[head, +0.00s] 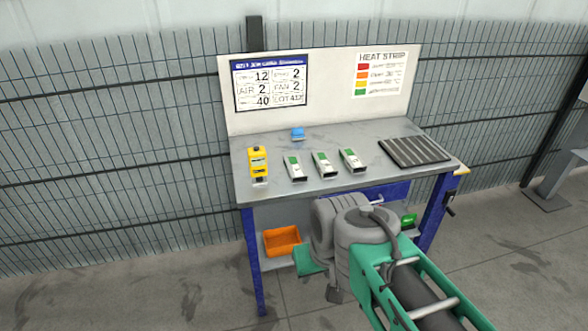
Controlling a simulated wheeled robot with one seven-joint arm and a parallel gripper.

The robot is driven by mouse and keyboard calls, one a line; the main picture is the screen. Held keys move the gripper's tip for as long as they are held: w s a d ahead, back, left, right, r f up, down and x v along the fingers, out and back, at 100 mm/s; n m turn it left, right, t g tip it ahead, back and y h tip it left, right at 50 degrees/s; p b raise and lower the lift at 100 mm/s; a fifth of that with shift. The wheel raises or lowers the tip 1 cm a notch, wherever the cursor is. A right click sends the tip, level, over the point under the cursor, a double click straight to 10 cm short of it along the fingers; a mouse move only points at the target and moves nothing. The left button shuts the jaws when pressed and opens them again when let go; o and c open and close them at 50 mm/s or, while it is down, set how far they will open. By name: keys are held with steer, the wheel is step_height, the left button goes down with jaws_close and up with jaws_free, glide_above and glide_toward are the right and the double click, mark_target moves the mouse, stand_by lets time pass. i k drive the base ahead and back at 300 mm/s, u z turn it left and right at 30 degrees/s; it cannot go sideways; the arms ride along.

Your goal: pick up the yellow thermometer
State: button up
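The yellow thermometer (257,155) lies near the left end of the grey table top (340,185). It is a yellow block with dark parts at its far and near ends and a small pale piece at the near end. It lies apart from the other items, and nothing covers it. My gripper cannot be made out in this view.
Three white-and-green devices (294,168) (323,165) (351,160) lie in a row to its right. A blue block (298,134) sits behind; a dark ribbed mat (415,149) lies right. A white board (330,110) stands behind. An orange bin (282,242) sits below.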

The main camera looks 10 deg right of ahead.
mark_target(257, 162)
steer(key=u, duration=0.55)
steer(key=k, duration=0.65)
steer(key=u, duration=1.1)
steer(key=i, duration=1)
steer(key=z, duration=1)
steer(key=i, duration=0.8)
steer(key=z, duration=0.1)
